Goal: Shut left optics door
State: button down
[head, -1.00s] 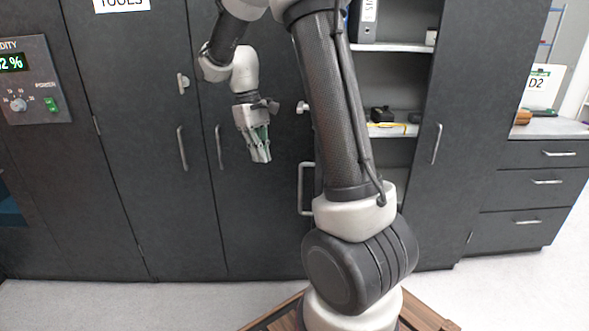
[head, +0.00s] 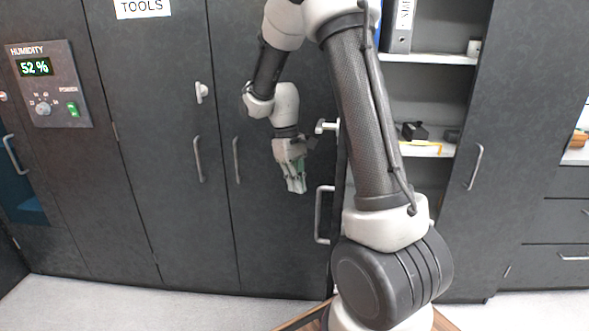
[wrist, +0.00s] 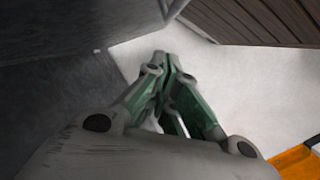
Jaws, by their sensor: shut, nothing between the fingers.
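No door in view carries a readable optics label. An open-fronted cabinet with shelves (head: 430,59) stands behind my arm in the head view. A large grey bar handle (head: 323,215) and a pale knob (head: 327,126) show along a dark edge at its left, which looks like a door seen nearly edge-on; my arm hides much of it. My gripper (head: 295,189) hangs left of that handle, pointing down in front of the dark doors, shut and empty. In the wrist view its green-sided fingers (wrist: 168,62) meet above pale floor, beside a dark grey panel (wrist: 60,90); no contact is visible.
The TOOLS cabinet (head: 150,90) is shut at the left, near a humidity panel (head: 50,85). A dark door with a handle (head: 474,166) stands right of the shelves, before drawers (head: 555,235). Pale floor (head: 130,305) is clear in front.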

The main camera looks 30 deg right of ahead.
jog(key=shift+s+d+f, duration=0.2)
jog(key=shift+s+f, duration=0.15)
jog(key=shift+s, duration=0.4)
jog(key=shift+s+d+f, duration=0.15)
jog(key=shift+s+f, duration=0.25)
jog(key=shift+s, duration=0.3)
jog(key=shift+s+d+f, duration=0.2)
jog(key=shift+s+f, duration=0.15)
jog(key=shift+s, duration=0.4)
